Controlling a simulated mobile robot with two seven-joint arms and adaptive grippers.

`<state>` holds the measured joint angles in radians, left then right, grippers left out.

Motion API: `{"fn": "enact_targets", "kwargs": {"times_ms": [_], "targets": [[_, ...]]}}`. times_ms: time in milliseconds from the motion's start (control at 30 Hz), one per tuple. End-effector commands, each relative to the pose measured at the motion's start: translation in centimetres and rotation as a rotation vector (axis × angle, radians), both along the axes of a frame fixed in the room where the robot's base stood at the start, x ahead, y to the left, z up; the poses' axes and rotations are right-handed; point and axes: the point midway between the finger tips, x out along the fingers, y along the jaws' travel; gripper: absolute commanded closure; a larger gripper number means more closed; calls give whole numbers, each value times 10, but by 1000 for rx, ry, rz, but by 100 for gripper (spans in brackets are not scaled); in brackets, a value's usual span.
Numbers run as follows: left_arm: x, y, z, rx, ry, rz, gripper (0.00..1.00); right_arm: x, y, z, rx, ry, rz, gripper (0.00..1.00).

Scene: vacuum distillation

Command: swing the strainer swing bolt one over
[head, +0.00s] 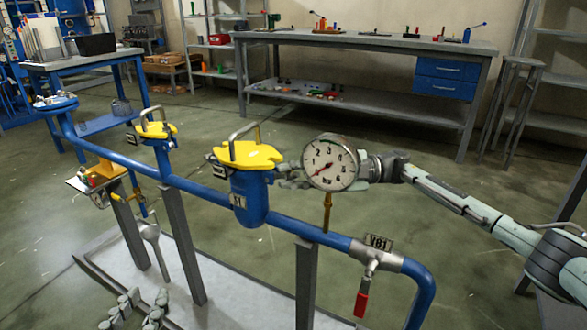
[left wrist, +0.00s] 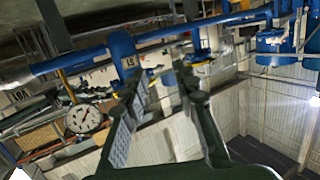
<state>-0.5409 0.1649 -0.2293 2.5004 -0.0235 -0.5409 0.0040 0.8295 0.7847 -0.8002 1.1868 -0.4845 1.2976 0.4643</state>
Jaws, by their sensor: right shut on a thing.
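The strainer (head: 253,200) is a blue pot labelled S1 on the blue pipe, with a yellow lid (head: 243,154) and a grey bar handle. One brass swing bolt (head: 258,136) stands upright at the back of the lid. My right gripper (head: 288,178) is at the strainer's right side, partly behind the pressure gauge (head: 330,163). It is shut at the lid's right edge, apparently on a swing bolt that its fingers hide. My left gripper (head: 138,312) is open and empty, low at the bottom left. The left wrist view shows its spread fingers (left wrist: 160,92) and the strainer (left wrist: 124,50).
A valve labelled V01 (head: 375,258) with a red handle is on the pipe at right. Another yellow-topped fitting (head: 156,130) stands at left. Grey posts (head: 183,245) carry the pipe. A workbench (head: 360,42) stands behind, with open floor between.

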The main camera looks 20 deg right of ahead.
Motion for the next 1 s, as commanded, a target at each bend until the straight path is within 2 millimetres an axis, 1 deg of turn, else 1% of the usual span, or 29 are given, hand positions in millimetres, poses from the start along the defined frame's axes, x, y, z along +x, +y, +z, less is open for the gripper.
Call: {"fn": "enact_targets", "kwargs": {"times_ms": [33,200,300,400,567,833,867,933,1000], "targets": [[-2,8,-10,28,60,15,71,1,0,5,-8,9,-1,100],[-14,36,-51,112,262,64,71,1,0,6,-35,35,-1,100],[-25,51,-69,151,365,91,71,2,0,7,-48,48,-2,100],[-34,63,-83,179,441,111,71,2,0,7,-58,57,-3,100],[-41,71,-92,198,494,127,71,2,0,6,-65,65,-3,100],[-41,71,-93,199,495,127,71,2,0,5,-65,65,-3,100],[-41,71,-93,199,495,127,71,2,0,5,-65,65,-3,80],[-41,71,-93,198,494,127,71,2,0,5,-65,65,-3,72],[-41,71,-93,198,494,127,71,2,0,5,-65,65,-3,72]]}}
